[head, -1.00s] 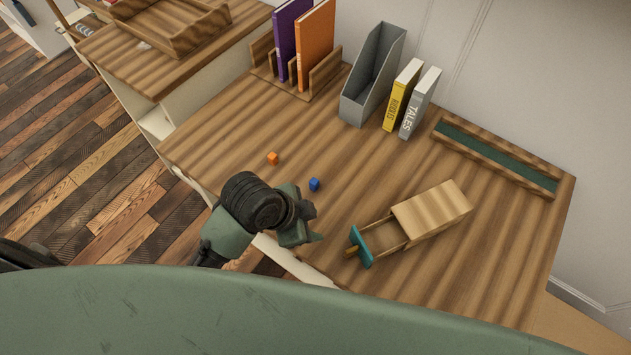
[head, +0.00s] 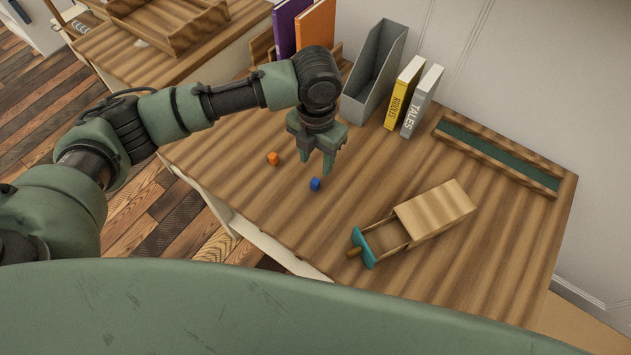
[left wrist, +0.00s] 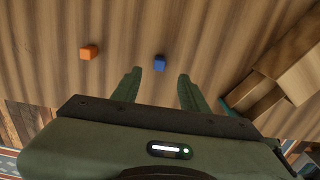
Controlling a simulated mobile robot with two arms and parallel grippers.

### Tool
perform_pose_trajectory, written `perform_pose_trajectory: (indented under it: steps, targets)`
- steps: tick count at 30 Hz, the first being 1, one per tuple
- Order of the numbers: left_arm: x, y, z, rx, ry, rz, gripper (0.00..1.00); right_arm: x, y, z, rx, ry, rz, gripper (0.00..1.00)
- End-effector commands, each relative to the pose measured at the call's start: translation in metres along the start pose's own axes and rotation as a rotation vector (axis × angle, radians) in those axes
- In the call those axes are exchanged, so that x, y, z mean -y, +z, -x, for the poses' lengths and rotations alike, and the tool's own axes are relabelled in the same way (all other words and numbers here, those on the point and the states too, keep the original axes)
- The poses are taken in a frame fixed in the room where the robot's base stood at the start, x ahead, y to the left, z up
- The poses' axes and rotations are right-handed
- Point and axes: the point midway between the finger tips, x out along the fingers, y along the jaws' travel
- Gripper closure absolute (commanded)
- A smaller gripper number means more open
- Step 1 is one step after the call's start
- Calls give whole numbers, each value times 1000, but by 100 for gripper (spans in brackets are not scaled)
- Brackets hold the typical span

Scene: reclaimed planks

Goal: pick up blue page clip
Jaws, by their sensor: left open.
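The blue page clip (head: 315,184) is a small blue block lying on the wooden desk (head: 400,165). My left gripper (head: 316,168) is open and empty, pointing down above the desk, with its fingertips close to the clip in the head view. In the left wrist view, the blue clip (left wrist: 160,63) lies beyond and between the two open fingertips (left wrist: 158,72), apart from them. My right gripper is not in view.
A similar orange block (head: 273,158) lies left of the blue clip. A wooden box with a partly open drawer (head: 435,212) and teal front is to the right. A grey file holder (head: 372,75), yellow book (head: 403,92), grey book (head: 422,100) and green-lined tray (head: 500,150) stand behind.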

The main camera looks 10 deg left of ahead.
Motion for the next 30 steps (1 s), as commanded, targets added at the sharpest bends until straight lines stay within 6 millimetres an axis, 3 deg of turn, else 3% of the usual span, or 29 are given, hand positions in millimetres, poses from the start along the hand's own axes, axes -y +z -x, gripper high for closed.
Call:
perform_pose_trajectory:
  steps: [18, 26, 30]
  targets:
    - [-1, -4, -73, -3, 1, -5, 56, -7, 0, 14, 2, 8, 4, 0]
    - [-1, -4, -76, 0, 2, -7, 56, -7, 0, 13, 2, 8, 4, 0]
    - [-1, -4, -76, 0, 1, -6, 93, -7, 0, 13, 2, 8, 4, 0]
